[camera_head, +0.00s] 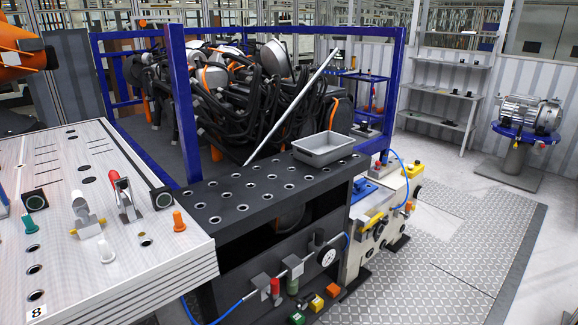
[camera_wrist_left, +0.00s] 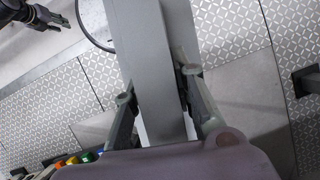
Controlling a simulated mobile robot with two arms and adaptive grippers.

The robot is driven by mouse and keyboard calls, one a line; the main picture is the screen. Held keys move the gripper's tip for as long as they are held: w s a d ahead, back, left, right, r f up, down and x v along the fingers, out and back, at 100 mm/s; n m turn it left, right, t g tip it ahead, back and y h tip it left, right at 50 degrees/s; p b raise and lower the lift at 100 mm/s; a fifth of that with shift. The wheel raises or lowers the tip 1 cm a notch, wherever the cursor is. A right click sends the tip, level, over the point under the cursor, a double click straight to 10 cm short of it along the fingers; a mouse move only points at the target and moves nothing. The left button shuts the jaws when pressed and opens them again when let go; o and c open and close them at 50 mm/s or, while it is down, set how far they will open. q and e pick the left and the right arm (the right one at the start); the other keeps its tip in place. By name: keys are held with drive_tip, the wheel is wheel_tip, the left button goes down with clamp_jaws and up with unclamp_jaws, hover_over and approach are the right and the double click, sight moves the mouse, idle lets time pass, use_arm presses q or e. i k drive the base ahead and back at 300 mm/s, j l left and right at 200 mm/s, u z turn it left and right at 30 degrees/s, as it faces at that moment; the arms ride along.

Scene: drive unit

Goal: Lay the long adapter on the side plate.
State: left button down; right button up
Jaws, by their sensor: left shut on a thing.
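In the left wrist view my left gripper (camera_wrist_left: 157,85) is shut on a long, flat-sided grey bar, which looks like the long adapter (camera_wrist_left: 150,40). The bar runs from between the fingers to the top edge, with patterned floor behind it. A dark gripper, apparently my right one (camera_wrist_left: 48,18), shows at the top left; its opening is unclear. Neither gripper shows in the head view. There, a dark plate with rows of holes (camera_head: 237,196) tops the black bench, and a light holed plate (camera_head: 60,240) lies at the left. I cannot tell which is the side plate.
A grey tray (camera_head: 323,149) sits at the dark plate's far right end. A thin silver rod (camera_head: 290,108) slants up behind the plate, before the drive unit (camera_head: 270,85) in its blue frame. Clamps (camera_head: 122,200) and knobs stand on the light plate.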

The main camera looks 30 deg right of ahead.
sight(248, 186)
drive_tip(key=i+l+u, duration=0.1)
drive_tip(key=l, duration=0.8)
drive_tip(key=i+l+u, duration=0.15)
drive_tip(key=l, duration=0.75)
